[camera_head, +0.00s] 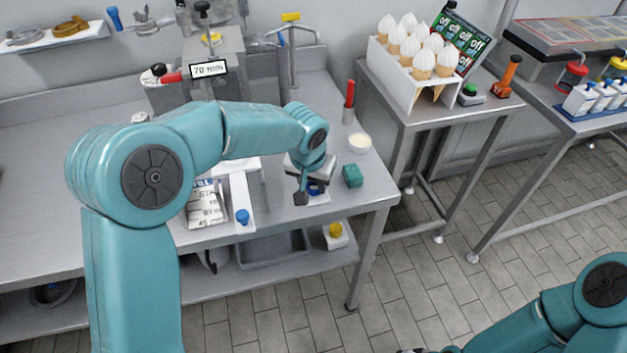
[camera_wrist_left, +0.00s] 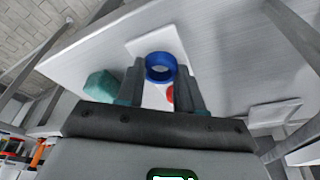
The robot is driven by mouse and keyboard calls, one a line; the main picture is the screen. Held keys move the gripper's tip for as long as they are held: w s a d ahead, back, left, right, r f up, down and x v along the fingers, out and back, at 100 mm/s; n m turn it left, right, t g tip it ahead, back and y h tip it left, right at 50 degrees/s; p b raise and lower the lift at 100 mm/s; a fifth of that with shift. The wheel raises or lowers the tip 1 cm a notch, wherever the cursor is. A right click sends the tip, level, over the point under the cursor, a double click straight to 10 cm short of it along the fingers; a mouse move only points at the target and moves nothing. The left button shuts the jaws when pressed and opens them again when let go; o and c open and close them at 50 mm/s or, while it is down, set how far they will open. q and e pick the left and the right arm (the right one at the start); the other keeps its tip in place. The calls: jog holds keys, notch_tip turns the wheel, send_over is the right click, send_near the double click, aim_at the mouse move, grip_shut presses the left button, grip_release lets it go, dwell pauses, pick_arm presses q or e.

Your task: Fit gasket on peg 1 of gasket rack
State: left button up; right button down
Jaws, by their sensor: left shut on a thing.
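My left gripper (camera_head: 301,197) points down over the right part of the steel table. In the left wrist view its two fingers (camera_wrist_left: 161,85) are shut on a blue ring (camera_wrist_left: 160,67), which I take for the gasket. The ring also shows as a small blue patch by the fingers in the head view (camera_head: 316,187). A white plate (camera_wrist_left: 150,46), perhaps the gasket rack, lies beneath the ring. A red piece (camera_wrist_left: 170,94) shows by the right finger, partly hidden. I cannot tell whether the ring touches a peg. Only a dark sliver of my right gripper (camera_head: 412,350) shows at the bottom edge.
A green block (camera_head: 352,176) stands right of my left gripper, and a cream-filled bowl (camera_head: 360,143) behind it. A printed bag (camera_head: 204,205) and a white strip with a blue knob (camera_head: 242,216) lie to the left. The table's front edge is close.

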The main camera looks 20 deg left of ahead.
pick_arm(q)
jog(key=shift+f, duration=0.4)
jog(key=o, duration=1.1)
jog(key=shift+r, duration=0.1)
jog(key=v, duration=1.6)
jog(key=shift+r, duration=0.15)
jog(key=shift+s, duration=0.1)
